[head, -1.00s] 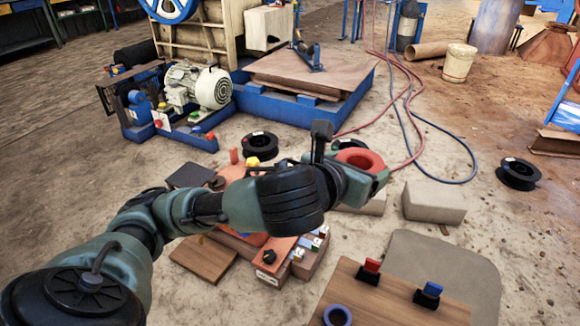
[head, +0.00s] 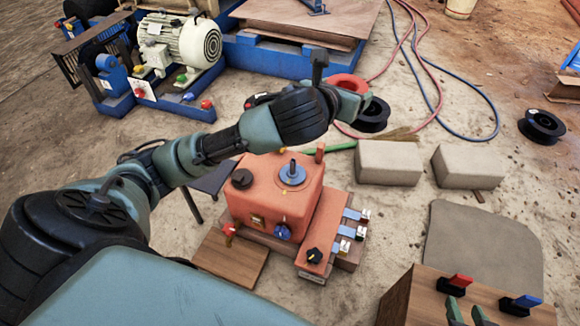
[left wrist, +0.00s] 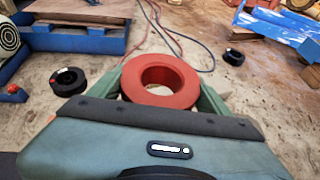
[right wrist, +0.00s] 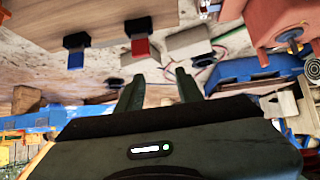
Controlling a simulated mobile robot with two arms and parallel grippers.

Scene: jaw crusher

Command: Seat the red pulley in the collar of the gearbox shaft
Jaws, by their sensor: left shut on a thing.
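The red pulley (head: 347,80) is a thick ring. My left gripper (head: 352,92) is shut on it, and the left wrist view shows the pulley (left wrist: 131,82) between the two green fingers. The orange gearbox (head: 262,205) stands below the left arm in the head view. On its top is a blue round collar (head: 291,177) with a dark upright shaft (head: 292,166). The pulley is apart from the shaft, up and to the right in the picture. My right gripper (right wrist: 158,92) is open and empty; its fingertips show at the head view's lower right.
A wooden bench (head: 425,290) with a red switch (head: 458,284) and a blue switch (head: 521,304) is at lower right. Grey blocks (head: 389,163) lie right of the gearbox. Levers (head: 355,215) line the gearbox's right side. Black spools (head: 541,126) and hoses lie on the floor.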

